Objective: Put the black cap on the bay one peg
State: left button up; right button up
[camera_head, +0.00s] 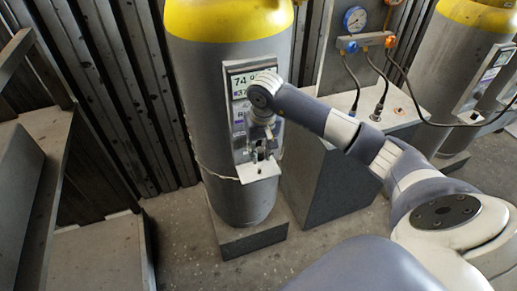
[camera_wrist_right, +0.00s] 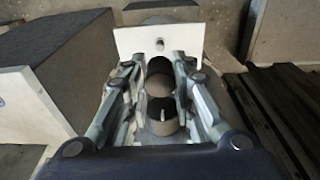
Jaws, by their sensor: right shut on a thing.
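My right gripper (camera_head: 262,150) points down in front of the panel on the near yellow-topped cylinder, just above a small white shelf (camera_head: 258,171). It is shut on a small dark round thing, most likely the black cap (camera_wrist_right: 159,80), which shows between the fingers in the right wrist view. My right gripper (camera_wrist_right: 160,62) also shows there, with a finger on each side. I cannot tell whether the cap touches a peg. My left gripper is out of view.
The gas cylinder (camera_head: 190,85) stands on a grey base, with a display panel (camera_head: 240,80) behind my gripper. A grey cabinet (camera_head: 325,175) with gauges and hoses stands to the right, before another cylinder (camera_head: 440,60). Dark shelving (camera_head: 45,150) is at left.

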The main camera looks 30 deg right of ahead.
aim_at(260, 168)
notch_tip(260, 168, down, 3)
jog(key=shift+f+b, duration=0.2)
jog(key=shift+b, duration=0.65)
jog(key=shift+f, duration=0.4)
jog(key=shift+r, duration=0.25)
jog(key=shift+s, duration=0.1)
pick_arm(q)
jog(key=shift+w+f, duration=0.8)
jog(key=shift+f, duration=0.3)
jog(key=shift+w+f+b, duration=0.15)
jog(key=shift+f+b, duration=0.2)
jog(key=shift+b, duration=0.2)
pick_arm(e)
jog(key=shift+f, duration=0.35)
pick_arm(q)
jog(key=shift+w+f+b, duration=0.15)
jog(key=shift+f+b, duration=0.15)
jog(key=shift+b, duration=0.05)
pick_arm(e)
jog(key=shift+f, duration=0.3)
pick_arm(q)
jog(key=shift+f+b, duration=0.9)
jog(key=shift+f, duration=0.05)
pick_arm(e)
jog(key=shift+f, duration=0.9)
